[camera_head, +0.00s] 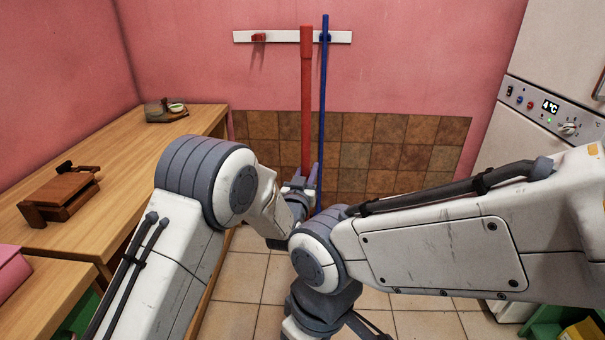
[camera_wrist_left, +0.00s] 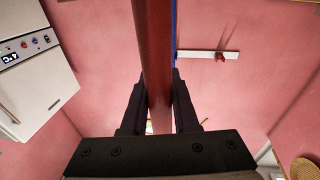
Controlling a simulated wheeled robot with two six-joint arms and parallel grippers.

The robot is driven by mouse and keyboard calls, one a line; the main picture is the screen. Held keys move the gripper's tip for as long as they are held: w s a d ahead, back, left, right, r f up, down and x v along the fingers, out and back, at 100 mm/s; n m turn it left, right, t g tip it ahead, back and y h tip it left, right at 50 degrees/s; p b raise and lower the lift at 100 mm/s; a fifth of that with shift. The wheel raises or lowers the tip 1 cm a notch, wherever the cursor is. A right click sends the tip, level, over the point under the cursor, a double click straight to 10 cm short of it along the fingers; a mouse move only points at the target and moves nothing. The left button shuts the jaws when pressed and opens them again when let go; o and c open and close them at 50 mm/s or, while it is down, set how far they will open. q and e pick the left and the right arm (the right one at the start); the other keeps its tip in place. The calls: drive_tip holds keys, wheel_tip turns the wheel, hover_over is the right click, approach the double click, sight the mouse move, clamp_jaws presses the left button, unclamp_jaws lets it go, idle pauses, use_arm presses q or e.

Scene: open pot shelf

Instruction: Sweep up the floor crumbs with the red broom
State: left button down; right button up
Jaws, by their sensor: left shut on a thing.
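The red broom (camera_head: 306,95) stands about upright in front of the wall rack, to the right of the empty red hook (camera_head: 258,37). My left gripper (camera_head: 300,183) is shut on its handle. In the left wrist view the red handle (camera_wrist_left: 153,50) runs between the two dark fingers (camera_wrist_left: 158,105). The broom's lower end is hidden behind my arms. No crumbs show on the visible tiled floor (camera_head: 238,285). My right arm crosses from the right, and its gripper does not show.
A blue pole (camera_head: 323,110) hangs on the white rack (camera_head: 285,37), close beside the red handle. A wooden counter (camera_head: 120,150) runs along the left, with a brown wooden object (camera_head: 62,192) on it. A white appliance (camera_head: 520,130) stands on the right.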

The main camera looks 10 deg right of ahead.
use_arm(q)
drive_tip(key=w+d+b, duration=0.3)
drive_tip(key=d, duration=0.9)
drive_tip(key=shift+w+f, duration=0.2)
drive_tip(key=shift+w, duration=0.2)
